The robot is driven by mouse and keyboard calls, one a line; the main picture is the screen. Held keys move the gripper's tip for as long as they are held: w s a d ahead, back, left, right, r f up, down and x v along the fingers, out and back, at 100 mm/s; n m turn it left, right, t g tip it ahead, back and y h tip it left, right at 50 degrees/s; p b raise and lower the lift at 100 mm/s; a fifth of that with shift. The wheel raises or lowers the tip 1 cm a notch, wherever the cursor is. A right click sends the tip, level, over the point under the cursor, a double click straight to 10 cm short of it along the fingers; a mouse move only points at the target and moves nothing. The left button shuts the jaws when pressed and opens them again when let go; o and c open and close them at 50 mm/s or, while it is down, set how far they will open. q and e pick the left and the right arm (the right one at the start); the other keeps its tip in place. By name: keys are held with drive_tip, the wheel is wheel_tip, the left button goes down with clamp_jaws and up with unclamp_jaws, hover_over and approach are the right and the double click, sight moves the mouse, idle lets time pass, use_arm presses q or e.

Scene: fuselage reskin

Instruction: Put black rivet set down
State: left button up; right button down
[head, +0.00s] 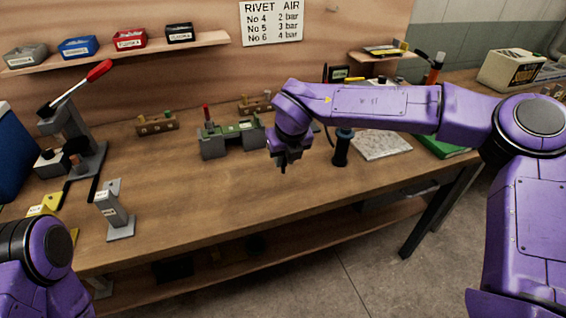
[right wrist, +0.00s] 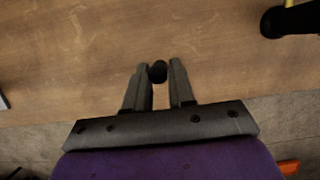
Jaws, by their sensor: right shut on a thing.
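My right gripper (head: 285,161) is over the wooden workbench (head: 215,195), near the middle of the head view. It is shut on the black rivet set (right wrist: 158,71), a small dark round piece between the fingertips in the right wrist view. In the head view only a small dark tip shows below the fingers. Bare wood lies around it in the wrist view. I cannot tell whether the set touches the bench. The fingers (right wrist: 160,80) hide part of it. My left gripper is out of view.
A grey fixture with a green top (head: 230,138) stands left of my right gripper. Wooden blocks with coloured pegs (head: 156,125) stand behind. A black upright tool with a blue collar (head: 341,150) is to the right. A grey stand (head: 117,218) and a red-levered press (head: 78,130) are left. The front middle is clear.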

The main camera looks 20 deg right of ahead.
sight(286, 163)
drive_tip(key=shift+w+f, duration=0.25)
drive_tip(key=x, duration=0.4)
drive_tip(key=shift+s+d, duration=0.1)
drive_tip(key=shift+s, duration=0.3)
drive_tip(key=shift+s+f, duration=0.1)
drive_tip(key=shift+f, duration=0.1)
drive_tip(key=c, duration=1)
unclamp_jaws()
drive_tip(key=shift+o, duration=0.2)
